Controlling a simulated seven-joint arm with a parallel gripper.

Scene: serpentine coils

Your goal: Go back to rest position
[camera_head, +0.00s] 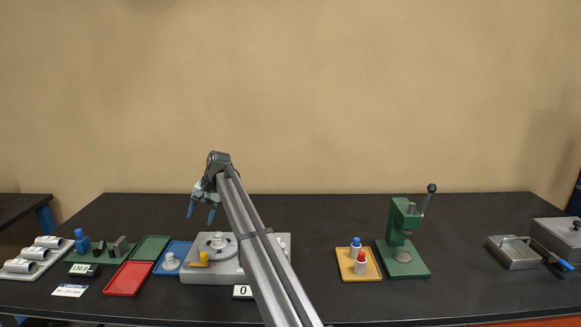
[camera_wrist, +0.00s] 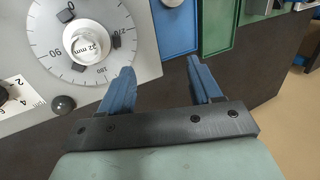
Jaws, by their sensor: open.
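My gripper (camera_head: 202,209) hangs from the end of my arm above the back left of the grey fixture (camera_head: 283,247), with its blue fingers pointing down. In the wrist view my gripper (camera_wrist: 162,85) is open, with nothing between its fingers. The fixture's round white dial (camera_wrist: 100,22) with degree marks and a "22 mm" centre piece lies beyond the left finger there. My arm hides part of the fixture in the head view.
Left of the fixture are a blue tray (camera_head: 184,248), a red tray (camera_head: 127,279), a green tray (camera_head: 152,247) and a rack of white rolls (camera_head: 22,276). Right are a yellow tray (camera_head: 345,268) with two bottles, a green press (camera_head: 395,225) and a metal box (camera_head: 513,252). The table's back strip is clear.

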